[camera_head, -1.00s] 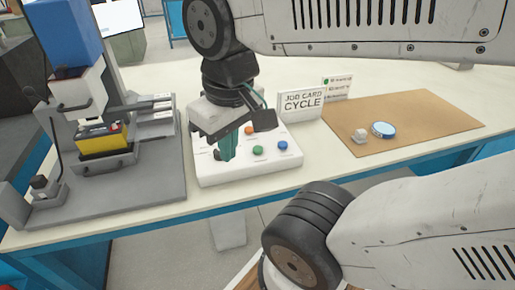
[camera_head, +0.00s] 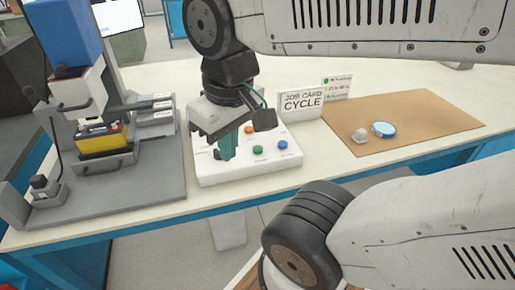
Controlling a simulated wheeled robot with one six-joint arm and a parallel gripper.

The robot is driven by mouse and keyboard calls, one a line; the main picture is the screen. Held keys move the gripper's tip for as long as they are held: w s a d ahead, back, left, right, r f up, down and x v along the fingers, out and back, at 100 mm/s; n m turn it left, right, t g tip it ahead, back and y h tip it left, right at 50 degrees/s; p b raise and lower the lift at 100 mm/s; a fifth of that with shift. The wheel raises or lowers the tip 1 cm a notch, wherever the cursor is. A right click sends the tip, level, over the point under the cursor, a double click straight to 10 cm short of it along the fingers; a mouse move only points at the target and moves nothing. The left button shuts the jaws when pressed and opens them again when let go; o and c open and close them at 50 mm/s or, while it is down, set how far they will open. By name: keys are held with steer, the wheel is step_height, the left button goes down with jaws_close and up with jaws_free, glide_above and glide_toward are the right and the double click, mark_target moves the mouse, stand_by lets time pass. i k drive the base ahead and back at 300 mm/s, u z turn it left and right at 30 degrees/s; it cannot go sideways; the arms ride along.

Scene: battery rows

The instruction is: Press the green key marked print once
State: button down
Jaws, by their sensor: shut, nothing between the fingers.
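A white key panel (camera_head: 236,173) lies on the table, with an orange key (camera_head: 249,129), a green key (camera_head: 257,149) and a blue key (camera_head: 283,145). The labels beside the keys are too small to read. My gripper (camera_head: 227,156) points down over the left part of the panel, shut and empty, with its green fingertips left of the green key. I cannot tell whether the tips touch the panel or hang just above it. My gripper hides part of the panel's left and back.
A sign reading "JOB CARD CYCLE" (camera_head: 302,104) stands behind the panel. A brown mat (camera_head: 430,122) at right holds a blue-rimmed round item (camera_head: 383,129) and a small pale object (camera_head: 360,135). A grey press station (camera_head: 155,170) with a yellow battery (camera_head: 102,142) stands at left.

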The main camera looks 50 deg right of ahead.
mark_target(256, 149)
steer(key=k, duration=1.3)
steer(key=z, duration=0.55)
steer(key=i, duration=0.6)
steer(key=u, duration=0.05)
